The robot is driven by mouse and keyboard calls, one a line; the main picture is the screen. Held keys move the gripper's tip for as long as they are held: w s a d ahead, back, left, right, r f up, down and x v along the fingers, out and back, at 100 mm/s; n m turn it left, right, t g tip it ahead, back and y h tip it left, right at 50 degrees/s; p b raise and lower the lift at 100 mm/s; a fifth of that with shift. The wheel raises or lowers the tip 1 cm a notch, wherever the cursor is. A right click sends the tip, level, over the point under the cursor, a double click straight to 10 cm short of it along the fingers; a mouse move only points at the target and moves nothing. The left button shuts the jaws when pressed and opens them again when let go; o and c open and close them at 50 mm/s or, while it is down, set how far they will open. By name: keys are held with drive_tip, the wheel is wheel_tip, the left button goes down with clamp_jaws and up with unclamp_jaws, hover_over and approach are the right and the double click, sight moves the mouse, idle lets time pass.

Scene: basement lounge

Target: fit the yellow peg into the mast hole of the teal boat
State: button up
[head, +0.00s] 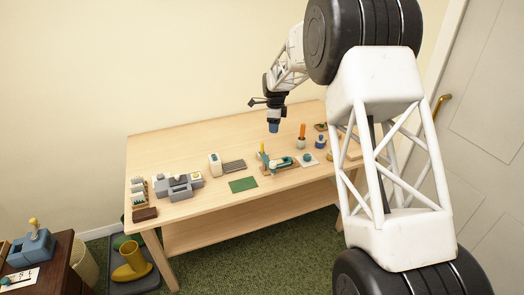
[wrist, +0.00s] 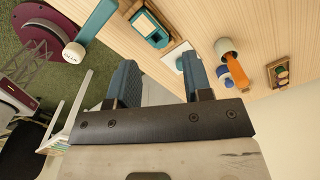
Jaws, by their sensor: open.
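A teal boat-shaped piece (head: 284,161) lies on the right half of the workbench in the head view. It seems to be the teal piece with a dark recess (wrist: 151,28) at the top of the wrist view. A small upright yellow piece (head: 262,148), which looks like the peg, stands just left of and behind the boat; I cannot make it out in the wrist view. My gripper (head: 273,128) is above the bench, behind the boat, pointing down. Its two teal fingers (wrist: 160,82) are apart with nothing between them. The mast hole is too small to tell.
An orange-handled item in a cup (head: 301,134), a white tile (head: 308,159) and a blue object (head: 320,142) stand right of the boat. A green mat (head: 243,185), a dark slatted rack (head: 233,166) and a grey machine (head: 178,186) are left. The bench's back left is clear.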

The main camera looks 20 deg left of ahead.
drive_tip(key=m, duration=0.1)
hover_over(262, 146)
drive_tip(key=f, duration=0.5)
drive_tip(key=shift+w+a+f, duration=0.15)
drive_tip(key=shift+w+f, duration=0.05)
drive_tip(key=shift+f, duration=0.15)
drive_tip(key=shift+f, duration=1.3)
drive_tip(key=shift+w+a+f, duration=0.1)
drive_tip(key=shift+w+f, duration=0.05)
drive_tip(key=shift+f, duration=2.45)
clamp_jaws()
